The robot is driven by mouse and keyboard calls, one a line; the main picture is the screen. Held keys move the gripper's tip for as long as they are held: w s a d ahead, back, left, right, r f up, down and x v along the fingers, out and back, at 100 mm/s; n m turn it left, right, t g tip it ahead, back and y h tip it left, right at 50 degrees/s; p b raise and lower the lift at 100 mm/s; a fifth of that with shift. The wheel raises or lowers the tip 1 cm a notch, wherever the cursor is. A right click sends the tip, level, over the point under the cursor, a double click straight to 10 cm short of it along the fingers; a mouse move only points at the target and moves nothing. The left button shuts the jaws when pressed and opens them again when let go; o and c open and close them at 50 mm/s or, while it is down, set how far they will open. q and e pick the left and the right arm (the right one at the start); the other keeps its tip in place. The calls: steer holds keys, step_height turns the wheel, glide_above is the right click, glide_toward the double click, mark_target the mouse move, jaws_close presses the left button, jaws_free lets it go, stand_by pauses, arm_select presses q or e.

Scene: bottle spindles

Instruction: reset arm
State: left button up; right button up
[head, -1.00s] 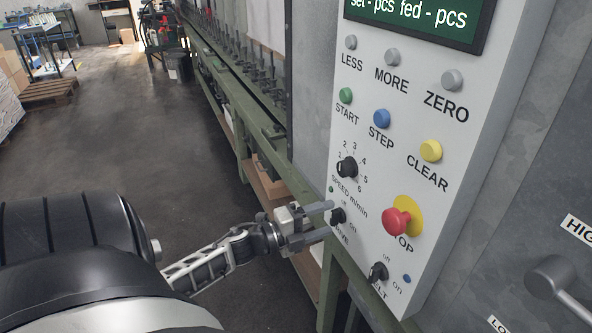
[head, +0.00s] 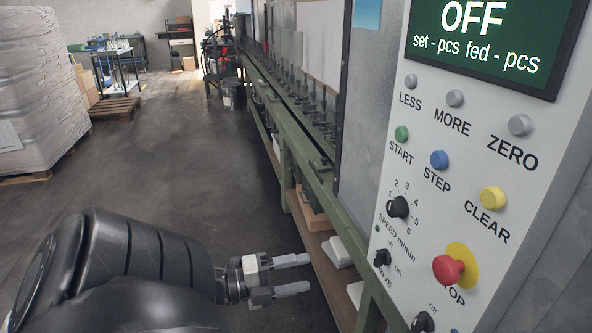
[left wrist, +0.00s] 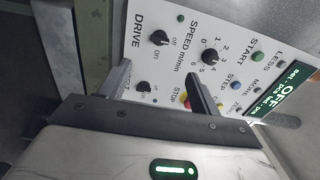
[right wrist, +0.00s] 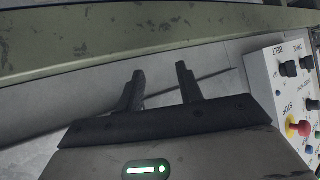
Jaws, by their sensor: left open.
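My left gripper (head: 292,275) is open and empty in the head view, left of the control panel (head: 398,155) and apart from it. In the left wrist view its two fingers (left wrist: 158,82) stand apart, with the panel beyond them. The black DRIVE knob (head: 382,258) shows at the panel's lower left; it also shows in the left wrist view (left wrist: 158,38). The panel's display (head: 490,40) reads OFF. My right gripper (right wrist: 160,85) shows only in the right wrist view, fingers apart and nothing between them; the panel is at the right there.
The panel carries a speed knob (head: 398,207), a red stop button (head: 448,269) and several coloured buttons. A green machine frame (head: 300,165) runs back along the right of the aisle. A wrapped pallet stack (head: 45,95) stands at the left. The floor (head: 170,160) between is clear.

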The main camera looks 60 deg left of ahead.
arm_select(q)
steer(key=shift+d, duration=0.1)
stand_by(0.4)
steer(key=d+f+n+g, duration=0.3)
steer(key=d+n, duration=0.6)
steer(key=d, duration=0.5)
steer(key=d+f+n+g+y, duration=0.1)
steer(key=d+f+n+g, duration=0.2)
steer(key=d+n, duration=0.7)
steer(key=w+d+f, duration=0.1)
steer(key=d, duration=0.4)
steer(key=shift+f+g, duration=0.2)
steer(key=shift+g, duration=0.1)
